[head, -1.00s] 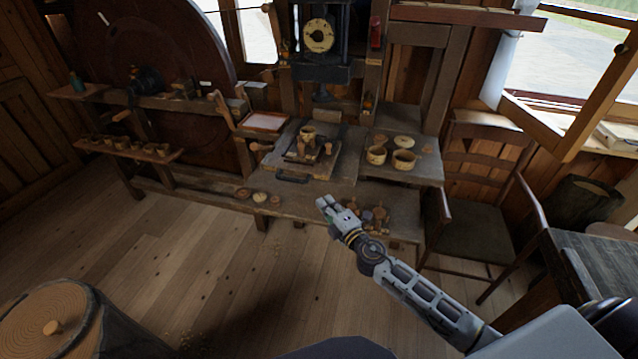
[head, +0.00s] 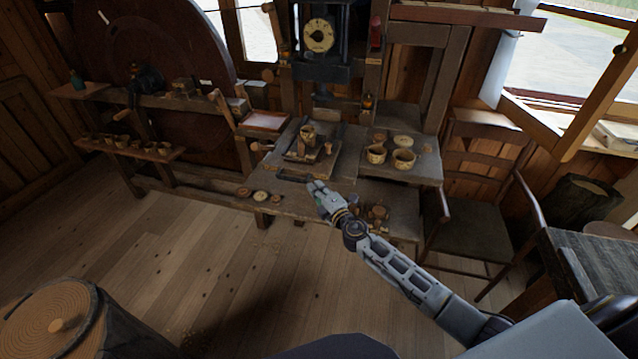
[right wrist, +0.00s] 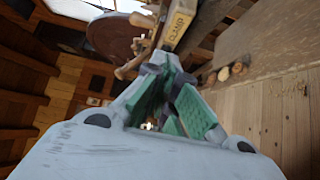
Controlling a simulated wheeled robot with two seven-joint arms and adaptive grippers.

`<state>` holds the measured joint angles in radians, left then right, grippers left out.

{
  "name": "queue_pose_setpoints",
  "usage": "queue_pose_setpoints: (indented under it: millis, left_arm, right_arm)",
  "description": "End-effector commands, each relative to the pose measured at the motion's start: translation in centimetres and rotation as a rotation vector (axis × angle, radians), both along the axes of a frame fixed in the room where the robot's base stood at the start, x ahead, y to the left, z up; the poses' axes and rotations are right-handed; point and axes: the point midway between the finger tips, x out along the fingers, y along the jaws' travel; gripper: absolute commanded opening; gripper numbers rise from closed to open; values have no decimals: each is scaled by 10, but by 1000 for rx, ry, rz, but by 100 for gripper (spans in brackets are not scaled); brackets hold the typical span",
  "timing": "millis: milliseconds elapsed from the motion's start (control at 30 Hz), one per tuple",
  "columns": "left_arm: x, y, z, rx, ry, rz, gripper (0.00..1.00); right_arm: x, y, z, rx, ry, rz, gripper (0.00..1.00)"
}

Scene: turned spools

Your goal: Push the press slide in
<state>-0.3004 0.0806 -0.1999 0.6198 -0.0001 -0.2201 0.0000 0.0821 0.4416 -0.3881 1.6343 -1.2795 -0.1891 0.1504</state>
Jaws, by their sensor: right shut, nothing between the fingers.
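The press slide (head: 322,167) is a flat wooden board under the press, with a dark handle (head: 295,179) along its front edge. A small spool-like wooden piece (head: 307,136) stands on it. My right gripper (head: 314,187) is shut and empty, just right of the handle and in front of the slide. I cannot tell whether it touches. In the right wrist view the green-padded fingers (right wrist: 172,98) point toward blurred wooden parts and a yellow block marked "CLAMP" (right wrist: 180,22). My left gripper is not in view.
The press (head: 320,65) with a round dial stands behind the slide. Turned pieces (head: 377,212) lie on the lower shelf beside my arm. A chair (head: 470,190) stands right; open floor lies in front.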

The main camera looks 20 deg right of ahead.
Motion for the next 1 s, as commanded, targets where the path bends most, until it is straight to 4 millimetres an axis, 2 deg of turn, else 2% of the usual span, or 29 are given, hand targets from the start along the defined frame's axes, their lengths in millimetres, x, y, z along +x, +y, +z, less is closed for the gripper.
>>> queue_pose_setpoints:
  millis: [300, 800, 1000]
  left_arm:
    - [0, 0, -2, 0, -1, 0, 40]
    - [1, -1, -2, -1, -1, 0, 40]
    - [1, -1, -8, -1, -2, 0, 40]
  right_arm:
    - [21, -15, 0, -1, 1, 1, 0]
    - [24, -17, -1, 1, 1, 1, 0]
    - [35, -24, -2, -2, 0, -1, 0]
